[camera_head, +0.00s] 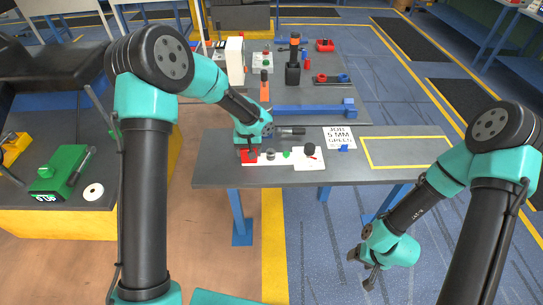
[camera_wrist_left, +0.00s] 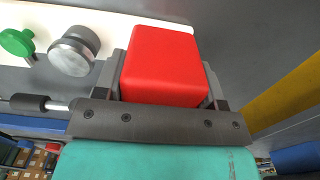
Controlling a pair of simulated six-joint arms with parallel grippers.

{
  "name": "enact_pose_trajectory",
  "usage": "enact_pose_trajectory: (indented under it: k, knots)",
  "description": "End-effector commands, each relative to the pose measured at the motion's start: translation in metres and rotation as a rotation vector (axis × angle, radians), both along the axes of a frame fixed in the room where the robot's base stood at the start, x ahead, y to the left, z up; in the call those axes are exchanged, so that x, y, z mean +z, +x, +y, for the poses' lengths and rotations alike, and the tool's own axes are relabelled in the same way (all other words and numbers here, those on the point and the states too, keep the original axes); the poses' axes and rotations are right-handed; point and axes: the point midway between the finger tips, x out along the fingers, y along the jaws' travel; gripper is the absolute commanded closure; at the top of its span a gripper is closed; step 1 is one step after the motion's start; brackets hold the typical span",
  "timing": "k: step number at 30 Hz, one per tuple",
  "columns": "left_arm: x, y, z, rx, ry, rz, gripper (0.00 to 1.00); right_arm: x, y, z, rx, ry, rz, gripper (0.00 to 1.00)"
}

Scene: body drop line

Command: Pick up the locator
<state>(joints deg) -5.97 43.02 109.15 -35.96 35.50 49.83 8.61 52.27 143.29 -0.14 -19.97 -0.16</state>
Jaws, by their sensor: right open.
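My left gripper (camera_head: 250,148) is at the left end of a white strip on the near table. Its fingers lie against both sides of a red block (camera_wrist_left: 163,65), which also shows below the gripper in the head view (camera_head: 249,157). Whether the block rests on the table or is slightly raised I cannot tell. Beside it on the strip are a grey metal knob (camera_wrist_left: 74,52) and a green knob (camera_wrist_left: 17,42). No part carries a readable locator label. My right gripper (camera_head: 368,270) is open and empty, low in front of the table at the right.
A white card with print (camera_head: 340,137) and a yellow-outlined empty area (camera_head: 405,152) are on the table's right. A dark round-topped part (camera_head: 310,149) stands on the strip's right part. A blue bar (camera_head: 312,110) lies behind. A bench with a green box (camera_head: 60,172) is at left.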

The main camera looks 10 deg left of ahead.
Motion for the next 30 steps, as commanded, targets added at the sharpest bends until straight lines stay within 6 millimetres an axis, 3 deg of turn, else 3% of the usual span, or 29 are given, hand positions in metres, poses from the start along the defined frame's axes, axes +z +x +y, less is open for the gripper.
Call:
enact_pose_trajectory:
  k: [12, 22, 30]
  knots:
    - [0.001, 0.000, 0.000, 0.000, -0.001, -0.001, 0.79, 0.000, 0.000, 0.000, 0.000, 0.000, 0.000, 0.36]
    - [0.006, 0.001, 0.000, 0.001, 0.000, -0.003, 0.79, 0.000, 0.000, 0.000, 0.000, 0.000, 0.000, 0.36]
    - [0.032, 0.001, 0.000, 0.002, -0.001, -0.004, 0.79, 0.000, 0.000, 0.000, 0.000, 0.000, 0.000, 0.36]
